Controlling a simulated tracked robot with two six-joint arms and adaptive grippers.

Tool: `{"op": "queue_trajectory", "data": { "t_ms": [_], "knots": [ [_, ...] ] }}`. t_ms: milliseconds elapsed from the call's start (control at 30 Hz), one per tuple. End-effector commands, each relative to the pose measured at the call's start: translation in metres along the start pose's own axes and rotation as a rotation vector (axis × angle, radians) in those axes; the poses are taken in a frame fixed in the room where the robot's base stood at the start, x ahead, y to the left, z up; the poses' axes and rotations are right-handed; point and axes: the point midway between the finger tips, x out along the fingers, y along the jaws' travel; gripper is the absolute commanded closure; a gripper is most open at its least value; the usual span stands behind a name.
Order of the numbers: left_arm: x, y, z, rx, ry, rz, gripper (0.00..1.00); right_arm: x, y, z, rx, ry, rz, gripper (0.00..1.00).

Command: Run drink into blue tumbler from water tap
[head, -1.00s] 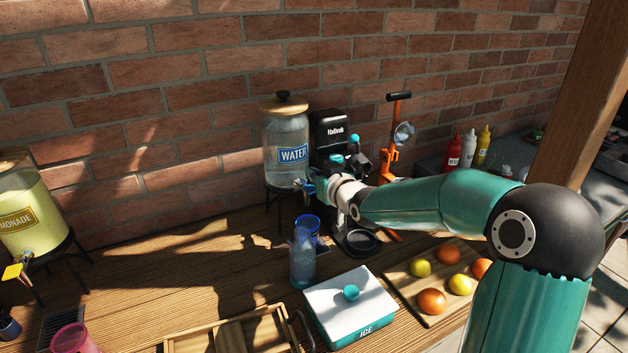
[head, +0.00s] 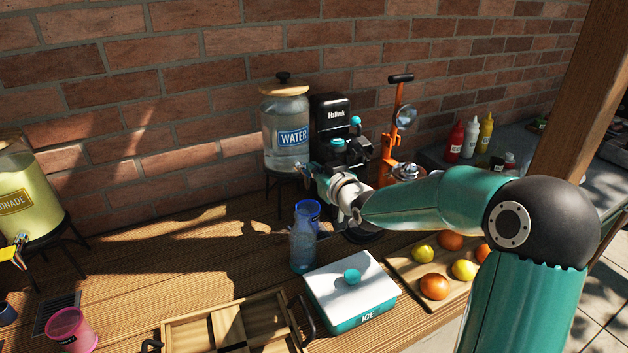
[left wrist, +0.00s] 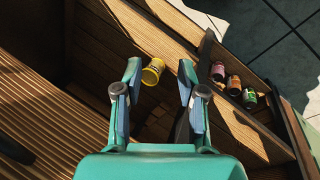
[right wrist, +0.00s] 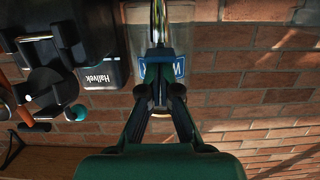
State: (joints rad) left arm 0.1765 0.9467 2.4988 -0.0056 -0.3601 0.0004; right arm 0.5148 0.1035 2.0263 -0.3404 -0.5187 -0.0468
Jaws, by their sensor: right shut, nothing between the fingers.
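The water dispenser (head: 285,158) is a glass jar with a wooden lid on a black stand against the wall. The blue tumbler (head: 313,207) stands on the table below the tap area, partly hidden behind a clear bluish bottle (head: 303,245). I cannot see what it contains. My right gripper (head: 309,173) is shut and empty, at the front of the dispenser, and covers most of the tap. In the right wrist view, its closed fingertips (right wrist: 158,55) are close to the metal tap (right wrist: 157,22). My left gripper (left wrist: 160,88) is open and empty.
An ice box (head: 350,292) and a fruit board (head: 410,273) stand in front. A black coffee machine (head: 331,118) is right of the dispenser. A wooden tray (head: 190,335) and pink tumbler (head: 70,328) are at the front left. The table's left middle is clear.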

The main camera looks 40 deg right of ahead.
Motion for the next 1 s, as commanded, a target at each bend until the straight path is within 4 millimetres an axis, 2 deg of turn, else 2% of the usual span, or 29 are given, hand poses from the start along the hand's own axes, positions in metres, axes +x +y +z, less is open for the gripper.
{"op": "queue_trajectory", "data": {
  "t_ms": [33,867,900,1000],
  "knots": [
    [0.019,-0.007,0.000,0.000,0.000,0.000,0.60,0.002,0.000,0.011,-0.001,0.016,0.000,1.00],
    [0.158,-0.057,-0.001,0.000,0.000,0.000,0.60,0.001,0.000,0.031,0.001,0.282,0.001,1.00],
    [0.149,-0.054,-0.001,-0.001,-0.001,0.000,0.60,-0.001,0.001,0.022,0.001,0.281,0.001,1.00],
    [0.146,-0.053,-0.001,0.000,0.001,0.000,0.60,-0.001,0.001,0.021,0.001,0.278,0.001,1.00]
  ]
}}
